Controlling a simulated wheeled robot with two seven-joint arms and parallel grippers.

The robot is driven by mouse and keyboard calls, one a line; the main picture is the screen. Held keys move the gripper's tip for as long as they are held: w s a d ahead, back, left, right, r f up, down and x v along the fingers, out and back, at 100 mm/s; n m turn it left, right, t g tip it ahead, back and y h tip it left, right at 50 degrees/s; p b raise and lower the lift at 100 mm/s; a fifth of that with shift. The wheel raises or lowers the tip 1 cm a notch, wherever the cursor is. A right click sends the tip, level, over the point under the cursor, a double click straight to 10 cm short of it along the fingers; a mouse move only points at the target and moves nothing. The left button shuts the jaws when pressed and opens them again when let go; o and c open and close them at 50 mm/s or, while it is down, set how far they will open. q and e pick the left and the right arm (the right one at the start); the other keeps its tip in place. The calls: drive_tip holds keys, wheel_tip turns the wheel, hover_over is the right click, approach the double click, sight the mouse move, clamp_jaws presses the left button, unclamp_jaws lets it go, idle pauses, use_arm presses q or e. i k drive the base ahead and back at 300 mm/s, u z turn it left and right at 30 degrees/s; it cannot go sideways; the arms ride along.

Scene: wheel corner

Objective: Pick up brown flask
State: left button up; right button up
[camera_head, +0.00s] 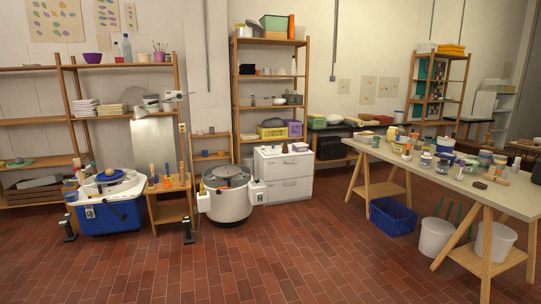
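Neither of my grippers shows in this view. I cannot single out the brown flask for certain. A small dark brown bottle-like thing (285,147) stands upright on top of the white drawer cabinet (283,178), in the middle of the view. On the long table at the right lies a small dark brown block-like thing (480,185). A larger dark brown thing (537,174) is cut off by the right edge. All are far off and small.
The long table (508,198) holds many jars. Under it are a blue crate (392,217) and white buckets (436,238). A pottery wheel (228,205), a blue-based wheel (108,215) and a wooden stool (170,209) stand left. The tiled floor (270,265) in front is clear.

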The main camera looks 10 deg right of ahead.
sight(285, 150)
drive_tip(key=z, duration=0.6)
drive_tip(key=i, duration=2.5)
drive_tip(key=z, duration=0.7)
drive_tip(key=i, duration=3.2)
drive_tip(key=u, duration=0.4)
drive_tip(key=i, duration=2)
drive_tip(key=u, duration=0.4)
